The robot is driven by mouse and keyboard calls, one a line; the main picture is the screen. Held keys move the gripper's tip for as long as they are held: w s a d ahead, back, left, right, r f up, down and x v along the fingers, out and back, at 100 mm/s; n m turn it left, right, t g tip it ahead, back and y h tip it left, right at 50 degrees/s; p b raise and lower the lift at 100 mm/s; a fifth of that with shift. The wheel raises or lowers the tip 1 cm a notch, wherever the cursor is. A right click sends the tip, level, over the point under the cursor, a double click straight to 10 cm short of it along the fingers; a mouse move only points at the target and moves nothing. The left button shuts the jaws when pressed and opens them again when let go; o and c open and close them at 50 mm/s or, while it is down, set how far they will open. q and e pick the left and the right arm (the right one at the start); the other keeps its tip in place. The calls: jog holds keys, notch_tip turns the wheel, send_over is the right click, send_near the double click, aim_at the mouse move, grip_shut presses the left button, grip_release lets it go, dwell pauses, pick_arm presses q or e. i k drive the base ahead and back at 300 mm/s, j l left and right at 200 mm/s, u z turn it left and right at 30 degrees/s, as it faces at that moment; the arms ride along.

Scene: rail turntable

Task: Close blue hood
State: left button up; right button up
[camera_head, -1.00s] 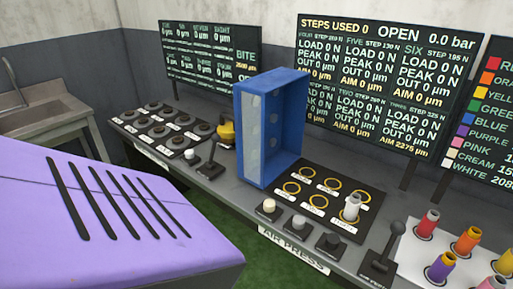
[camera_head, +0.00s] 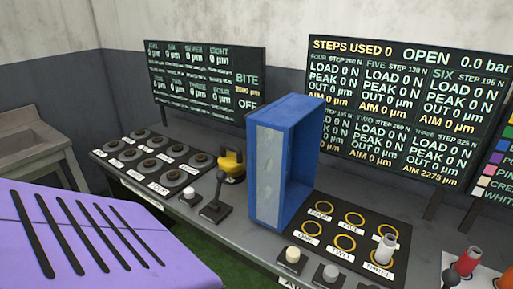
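The blue hood (camera_head: 296,150) stands raised on its edge on the grey bench, in the middle of the view. Its pale window panel (camera_head: 267,178) faces front left and its hollow side faces right. It stands at the left side of a black panel (camera_head: 318,262) with several yellow-ringed, labelled spots. A light grey peg (camera_head: 385,248) stands upright on the right front spot of this panel. Neither of my grippers is in view, and nothing touches the hood.
A black lever (camera_head: 215,198) and a yellow-and-black device (camera_head: 232,165) stand left of the hood. Push buttons (camera_head: 292,257) line the bench's front edge. Screens (camera_head: 395,110) stand behind. Coloured pegs (camera_head: 467,262) are at lower right. A sink (camera_head: 30,150) is at far left.

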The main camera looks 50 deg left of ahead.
aim_at(284, 136)
jog(key=j, duration=2.95)
jog(key=k+j, duration=0.35)
